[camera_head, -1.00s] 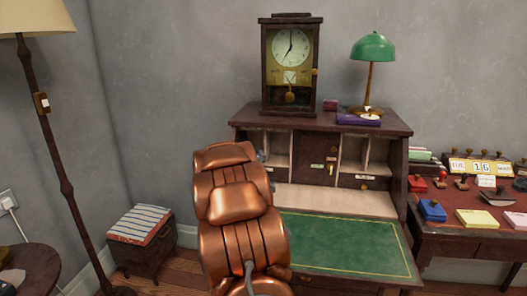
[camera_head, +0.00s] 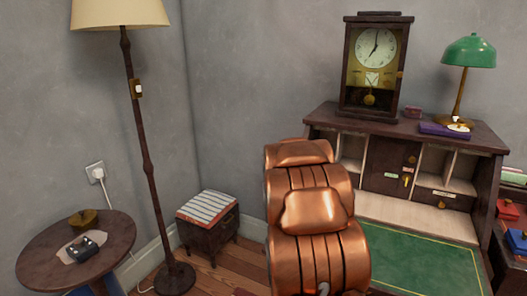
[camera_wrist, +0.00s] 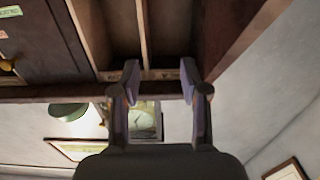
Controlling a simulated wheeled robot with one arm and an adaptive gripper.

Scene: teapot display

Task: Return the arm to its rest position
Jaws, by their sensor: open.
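My gripper (camera_wrist: 160,80) shows in the wrist view with its two fingers spread apart and nothing between them. Beyond the fingers are the open wooden pigeonholes of the writing desk, with a dark drawer front to the left. In the head view my copper-coloured arm rises in front of the desk (camera_head: 425,250) and covers its left part. The gripper itself is hidden behind the arm in that view.
A mantel clock (camera_head: 372,65) and a green lamp (camera_head: 468,52) stand on the desk top. Floor shows between chest and arm.

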